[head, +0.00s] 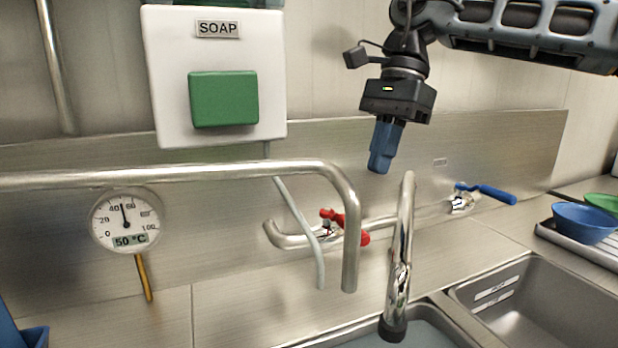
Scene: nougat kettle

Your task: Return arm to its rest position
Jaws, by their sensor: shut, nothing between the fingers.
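My gripper (379,169) hangs at the upper right of the head view, with its blue fingers pointing down and together. It is shut and empty. It is in the air above and behind the top of the curved metal spout (403,235), apart from it as far as this view shows. My arm reaches in from the upper right corner. No other camera view shows the gripper.
A soap dispenser (160,80) with a green button (224,99) hangs left of my gripper. A metal rail (200,173), a dial thermometer (126,220), a red-handled valve (345,226) and a blue-handled valve (486,193) are below. A sink (560,310) and blue bowl (583,223) are right.

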